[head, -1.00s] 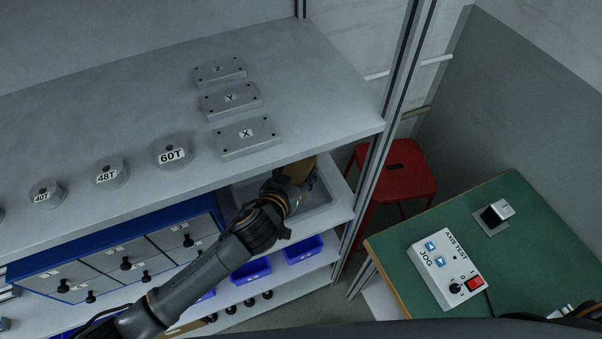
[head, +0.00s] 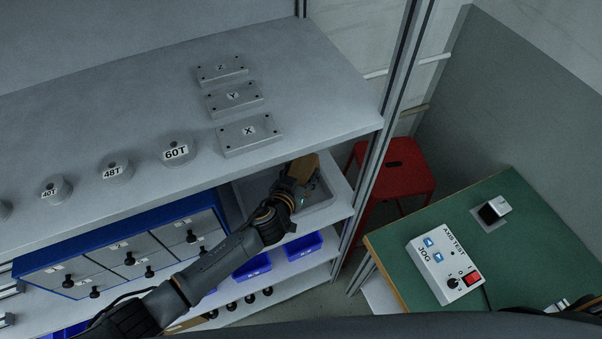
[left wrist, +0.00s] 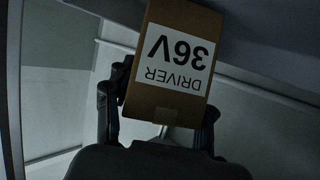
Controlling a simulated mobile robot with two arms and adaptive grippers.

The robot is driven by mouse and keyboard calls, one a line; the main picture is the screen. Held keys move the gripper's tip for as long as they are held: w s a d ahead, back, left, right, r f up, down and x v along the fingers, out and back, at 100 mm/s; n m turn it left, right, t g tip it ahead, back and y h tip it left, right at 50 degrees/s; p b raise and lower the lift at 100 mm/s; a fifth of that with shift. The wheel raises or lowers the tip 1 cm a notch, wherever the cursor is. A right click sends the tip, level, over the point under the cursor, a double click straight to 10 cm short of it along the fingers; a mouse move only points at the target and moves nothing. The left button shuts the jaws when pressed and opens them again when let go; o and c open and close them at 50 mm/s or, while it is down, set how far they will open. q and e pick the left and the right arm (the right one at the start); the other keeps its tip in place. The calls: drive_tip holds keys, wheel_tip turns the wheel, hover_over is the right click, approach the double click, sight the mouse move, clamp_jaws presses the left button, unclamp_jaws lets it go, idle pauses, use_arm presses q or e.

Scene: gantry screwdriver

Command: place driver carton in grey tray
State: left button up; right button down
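The driver carton (left wrist: 172,62) is a brown box with a white label reading DRIVER 36V, upside down in the left wrist view. It also shows in the head view (head: 303,168), under the front edge of the upper shelf. My left gripper (left wrist: 160,118) has a finger on each side of the carton and is shut on it. In the head view the left gripper (head: 298,184) is over the grey tray (head: 322,206), which sits on the middle shelf. I cannot tell whether the carton touches the tray. My right gripper is not clearly in view.
The upper shelf (head: 330,100) overhangs the tray and carries grey plates X, Y, Z and several round weights. A blue drawer cabinet (head: 75,253) stands left of the tray. A metal post (head: 375,150) is at the right. A green table (head: 400,228) holds a test box.

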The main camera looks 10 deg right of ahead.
use_arm(q)
drive_tip(key=o, duration=0.4)
drive_tip(key=shift+s+a+f, duration=0.15)
drive_tip(key=shift+s+f, duration=0.05)
drive_tip(key=shift+f, duration=0.7)
drive_tip(key=shift+c, duration=0.2)
drive_tip(key=shift+o, duration=0.5)
drive_tip(key=shift+w, duration=0.2)
drive_tip(key=shift+w+r, duration=0.15)
drive_tip(key=shift+s+a+r, duration=0.1)
drive_tip(key=shift+s+r, duration=0.2)
drive_tip(key=shift+s, duration=0.15)
drive_tip(key=b+v, duration=0.1)
drive_tip(key=v, duration=1)
drive_tip(key=shift+r, duration=0.2)
use_arm(e)
drive_tip(key=shift+w+f, duration=0.35)
drive_tip(key=shift+f, duration=0.25)
